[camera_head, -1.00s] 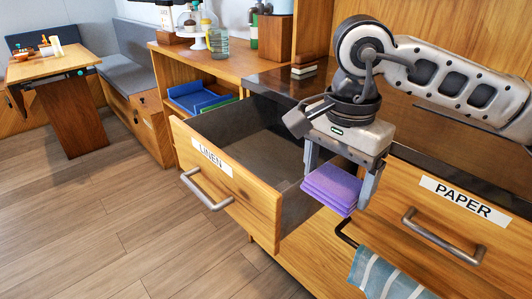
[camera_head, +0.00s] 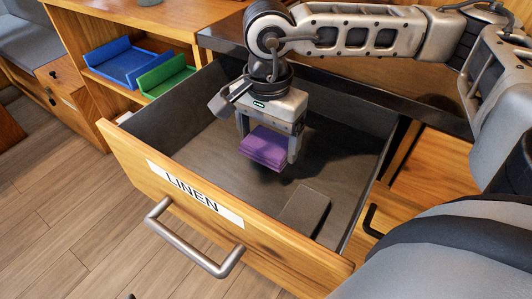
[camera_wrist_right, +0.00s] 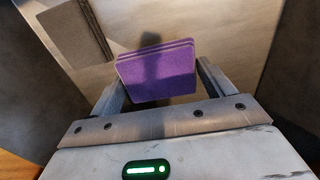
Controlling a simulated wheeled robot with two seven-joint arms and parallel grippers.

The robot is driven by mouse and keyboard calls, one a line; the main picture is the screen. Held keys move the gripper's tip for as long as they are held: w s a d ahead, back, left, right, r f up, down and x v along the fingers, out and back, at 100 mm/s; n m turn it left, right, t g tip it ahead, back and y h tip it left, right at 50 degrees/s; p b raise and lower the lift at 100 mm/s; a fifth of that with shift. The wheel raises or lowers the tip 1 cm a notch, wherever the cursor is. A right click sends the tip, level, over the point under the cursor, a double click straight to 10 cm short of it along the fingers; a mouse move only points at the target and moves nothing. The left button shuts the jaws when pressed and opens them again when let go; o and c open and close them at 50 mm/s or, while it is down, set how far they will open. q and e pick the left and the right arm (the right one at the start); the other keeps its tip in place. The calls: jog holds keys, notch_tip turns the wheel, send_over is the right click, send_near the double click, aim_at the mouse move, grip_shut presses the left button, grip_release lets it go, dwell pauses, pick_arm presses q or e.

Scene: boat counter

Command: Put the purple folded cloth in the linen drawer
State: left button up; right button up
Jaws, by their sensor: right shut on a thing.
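The purple folded cloth (camera_head: 267,147) is between the fingers of my right gripper (camera_head: 268,150), which is shut on it. The cloth also shows in the right wrist view (camera_wrist_right: 157,73), between the two fingers (camera_wrist_right: 157,85). The linen drawer (camera_head: 130,168) is pulled open, with a LINEN label and a metal handle on its front. My right gripper and the cloth are over the inside of the drawer, within its walls in the head view. I cannot tell exactly how high the cloth is above the drawer floor. My left gripper is not in view.
A flat dark grey block (camera_head: 304,212) lies in the drawer near its front right corner. A blue tray (camera_head: 122,66) and a green tray (camera_head: 166,75) sit on the shelf to the left. Much of the drawer floor around the cloth is clear.

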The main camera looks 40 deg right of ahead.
aim_at(267, 141)
jog(key=shift+f, duration=0.7)
notch_tip(267, 141, down, 3)
jog(key=shift+f, duration=0.1)
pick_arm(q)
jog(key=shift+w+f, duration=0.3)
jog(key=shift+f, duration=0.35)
pick_arm(e)
jog(key=shift+w, duration=0.1)
pick_arm(q)
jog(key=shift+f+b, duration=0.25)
jog(key=shift+b, duration=0.2)
pick_arm(e)
jog(key=shift+f, duration=0.15)
jog(key=o, duration=0.9)
jog(key=shift+r+p, duration=0.3)
jog(key=shift+r, duration=0.25)
notch_tip(267, 141, up, 11)
jog(key=shift+f+p, duration=0.2)
jog(key=shift+p, duration=0.45)
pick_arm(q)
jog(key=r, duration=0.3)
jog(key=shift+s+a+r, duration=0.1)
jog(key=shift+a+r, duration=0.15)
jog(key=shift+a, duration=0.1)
pick_arm(e)
jog(key=shift+r, duration=0.35)
